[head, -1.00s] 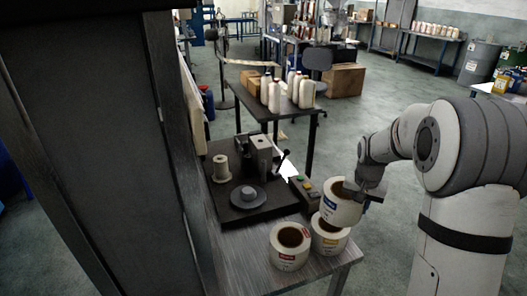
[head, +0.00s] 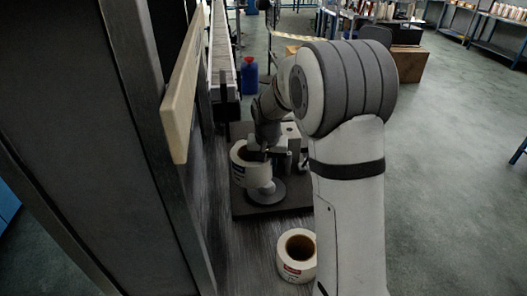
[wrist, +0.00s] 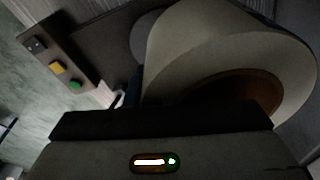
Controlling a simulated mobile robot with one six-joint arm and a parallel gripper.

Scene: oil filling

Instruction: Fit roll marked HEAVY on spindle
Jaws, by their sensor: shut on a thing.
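My gripper (head: 266,152) is shut on the wall of a white paper roll (head: 250,174) with a brown core and a bluish label. The label's word is too small to read. In the wrist view the roll (wrist: 200,45) fills the upper right, past the dark jaws (wrist: 160,118). The held roll is over or beside the grey disc (head: 268,193) on the dark machine base (head: 240,210). Its lower edge overlaps the disc in the picture; I cannot tell whether they touch. The spindle post is hidden. Another roll with a red label (head: 297,256) stands on the bench.
The grey bench (head: 225,245) is clear left of the red-labelled roll. A tall dark cabinet (head: 70,130) and a pale board (head: 180,95) stand close on the left. A control box with yellow and green buttons (wrist: 62,66) shows in the wrist view. My arm hides the bench's right side.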

